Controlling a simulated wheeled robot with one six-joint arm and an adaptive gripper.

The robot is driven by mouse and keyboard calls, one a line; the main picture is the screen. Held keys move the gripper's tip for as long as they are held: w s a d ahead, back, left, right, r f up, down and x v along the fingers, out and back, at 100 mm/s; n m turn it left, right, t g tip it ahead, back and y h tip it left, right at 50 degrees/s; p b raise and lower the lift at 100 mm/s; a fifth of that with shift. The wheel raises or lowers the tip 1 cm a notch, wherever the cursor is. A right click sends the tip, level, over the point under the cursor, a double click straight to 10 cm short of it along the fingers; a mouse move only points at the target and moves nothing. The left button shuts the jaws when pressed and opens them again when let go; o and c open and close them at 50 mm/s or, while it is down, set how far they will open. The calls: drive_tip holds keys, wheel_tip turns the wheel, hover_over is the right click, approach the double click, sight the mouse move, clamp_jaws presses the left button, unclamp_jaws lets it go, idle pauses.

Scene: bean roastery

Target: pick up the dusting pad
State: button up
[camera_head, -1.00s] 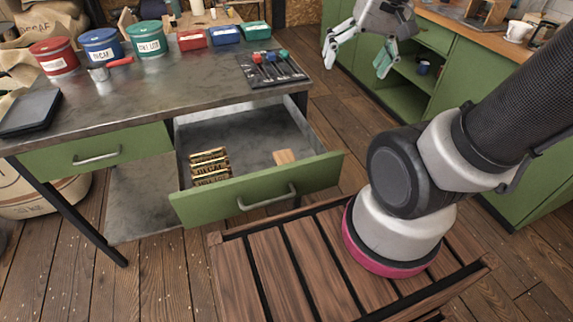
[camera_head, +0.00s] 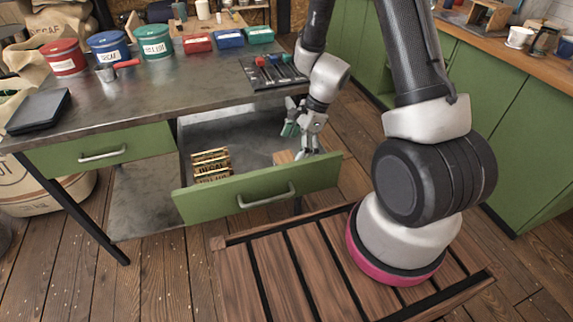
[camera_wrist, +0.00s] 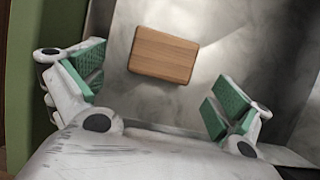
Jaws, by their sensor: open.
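A small light-brown wooden block, which appears to be the dusting pad (camera_head: 282,157), lies flat on the floor of the open drawer, toward its right front. In the wrist view the block (camera_wrist: 163,55) shows whole, a rounded rectangle slightly tilted, with bare grey metal around it. My gripper (camera_head: 299,141) is over the right side of the drawer and hides part of the block in the head view. In the wrist view my gripper (camera_wrist: 157,85) is open and empty, with its green-padded fingers wide apart. The block is beyond the fingers, apart from them.
The open drawer has a green front (camera_head: 258,187) and metal walls.

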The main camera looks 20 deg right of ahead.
sight(287, 160)
drive_tip(key=x, duration=0.6)
drive_tip(key=shift+w+a, duration=0.2)
drive_tip(key=shift+a, duration=0.15)
drive_tip(key=c, duration=0.9)
